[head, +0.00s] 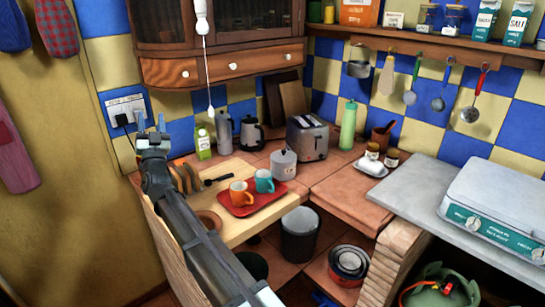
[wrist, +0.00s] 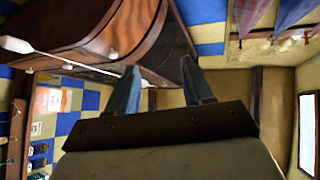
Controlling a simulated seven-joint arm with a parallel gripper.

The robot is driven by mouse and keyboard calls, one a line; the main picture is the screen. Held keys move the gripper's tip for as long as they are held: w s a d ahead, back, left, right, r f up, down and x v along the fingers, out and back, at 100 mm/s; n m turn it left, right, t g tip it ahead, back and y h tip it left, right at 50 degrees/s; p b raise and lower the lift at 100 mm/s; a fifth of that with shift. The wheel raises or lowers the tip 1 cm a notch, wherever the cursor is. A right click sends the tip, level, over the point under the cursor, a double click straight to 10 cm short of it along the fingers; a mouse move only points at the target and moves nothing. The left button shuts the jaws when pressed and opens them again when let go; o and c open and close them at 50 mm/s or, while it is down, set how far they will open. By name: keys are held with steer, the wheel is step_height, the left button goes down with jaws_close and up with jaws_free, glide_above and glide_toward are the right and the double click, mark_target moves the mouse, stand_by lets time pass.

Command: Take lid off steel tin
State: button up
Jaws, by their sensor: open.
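A steel-grey tin (head: 284,166) stands on the tiled counter in the head view, between the red tray and the toaster. Its lid (head: 284,156) is on top. My gripper (head: 151,124) is at the left in the head view, raised in front of the wall near the socket, well to the left of the tin. Its two bluish fingers are apart with nothing between them. The wrist view shows the open fingers (wrist: 162,90) pointing toward the wall cabinet; the tin is not in that view.
A red tray (head: 270,206) with an orange mug (head: 241,193) and a teal mug (head: 264,181) lies in front of the tin. A toaster (head: 307,139), a dark kettle (head: 251,134) and a green bottle (head: 348,125) stand behind. The wall cabinet (head: 215,70) hangs above, with a hanging cord.

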steer(key=w+d+r+m+g+h, duration=0.1)
steer(key=w+d+r+m+g, duration=0.3)
steer(key=w+d, duration=1)
steer(key=w+d+r+m+h, duration=0.1)
steer(key=w+d+r, duration=0.5)
steer(key=w+d, duration=0.85)
steer(key=m+g+h, duration=0.7)
steer(key=m+g, duration=1)
steer(key=g, duration=0.3)
glide_toward(284, 151)
step_height(284, 151, down, 3)
steer(key=shift+w+r, duration=0.1)
steer(key=shift+w, duration=0.05)
steer(key=shift+w+f, duration=0.15)
steer(key=shift+f, duration=1.3)
steer(key=shift+w+f, duration=0.1)
steer(key=shift+f, duration=1.4)
